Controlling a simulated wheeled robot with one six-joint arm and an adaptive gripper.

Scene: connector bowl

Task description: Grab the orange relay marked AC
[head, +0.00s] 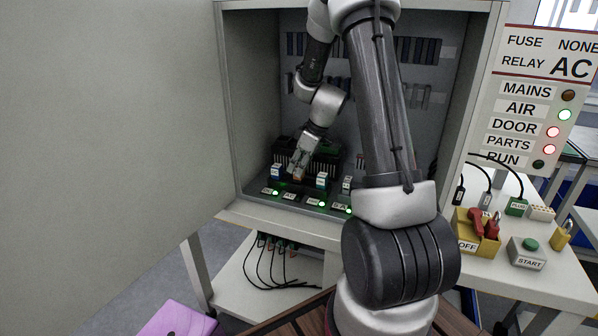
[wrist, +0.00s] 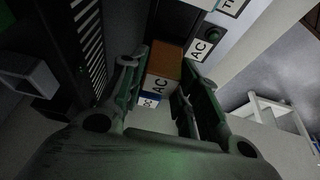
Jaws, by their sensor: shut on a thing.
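The orange relay (wrist: 165,66) sits between the two fingers of my gripper (wrist: 161,78) in the wrist view. An AC label (wrist: 201,48) is on the panel beside it. In the head view my gripper (head: 299,166) reaches down into the cabinet, with a little of the orange relay (head: 298,178) showing below its fingertips. My gripper is shut on the relay. I cannot tell whether the relay is still seated in its socket.
Blue and white relays (head: 322,181) stand along the row, with green lights in front. A black finned unit (head: 325,158) stands behind. The cabinet's side walls (head: 232,100) bound the space. On the right are a status board (head: 530,95), a yellow OFF box (head: 470,230) and a START button (head: 528,250).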

